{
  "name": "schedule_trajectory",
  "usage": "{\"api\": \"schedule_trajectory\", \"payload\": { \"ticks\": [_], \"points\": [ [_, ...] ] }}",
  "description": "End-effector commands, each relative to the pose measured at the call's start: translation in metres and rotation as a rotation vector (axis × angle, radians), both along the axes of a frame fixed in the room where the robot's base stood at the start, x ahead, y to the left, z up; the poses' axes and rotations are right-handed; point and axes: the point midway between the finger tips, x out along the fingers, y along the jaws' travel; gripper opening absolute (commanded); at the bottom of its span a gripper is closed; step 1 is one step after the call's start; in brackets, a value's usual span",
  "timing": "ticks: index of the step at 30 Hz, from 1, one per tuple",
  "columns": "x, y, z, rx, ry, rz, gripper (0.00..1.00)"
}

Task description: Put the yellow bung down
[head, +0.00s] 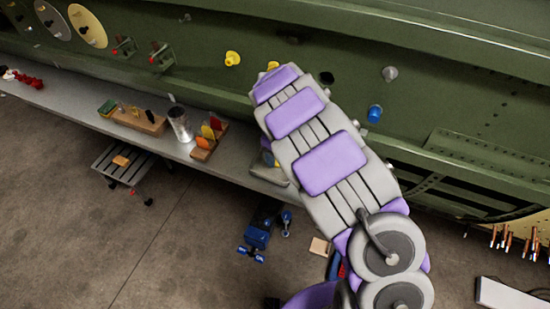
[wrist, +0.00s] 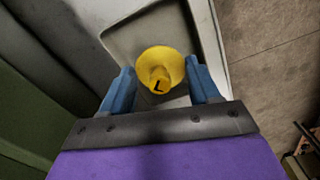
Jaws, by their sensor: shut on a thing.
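The yellow bung (wrist: 161,62) is between the blue fingers of my gripper (wrist: 158,80) in the wrist view. It has a wide round flange and a narrower end marked with a black L. My gripper is shut on it. A pale grey tray (wrist: 126,37) with a raised rim lies beyond the bung; I cannot tell whether the bung touches it. Another yellow bung (head: 232,58) sits on the green fuselage panel, and a yellow piece (head: 272,65) shows just behind my arm.
The grey bench (head: 75,97) runs along the green fuselage (head: 290,35). It carries a metal cup (head: 180,124), a wooden rack (head: 209,141) of coloured pieces and a wooden block (head: 135,120). A blue bung (head: 375,113) and a grey cone (head: 390,73) sit on the panel. A step stool (head: 124,165) stands below.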

Motion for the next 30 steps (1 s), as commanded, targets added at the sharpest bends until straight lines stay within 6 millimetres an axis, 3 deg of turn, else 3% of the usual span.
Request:
{"api": "schedule_trajectory", "payload": {
  "ticks": [7, 15, 24, 25, 30],
  "points": [
    [0.007, 0.008, -0.002, -0.003, -0.001, 0.000, 0.30],
    [0.007, 0.007, -0.036, -0.003, -0.001, 0.000, 0.30],
    [0.007, 0.005, -0.037, -0.001, -0.002, 0.000, 0.30],
    [0.007, 0.005, -0.037, -0.001, -0.002, 0.000, 0.64],
    [0.007, 0.007, -0.037, -0.004, -0.002, 0.000, 0.80]
  ]
}}
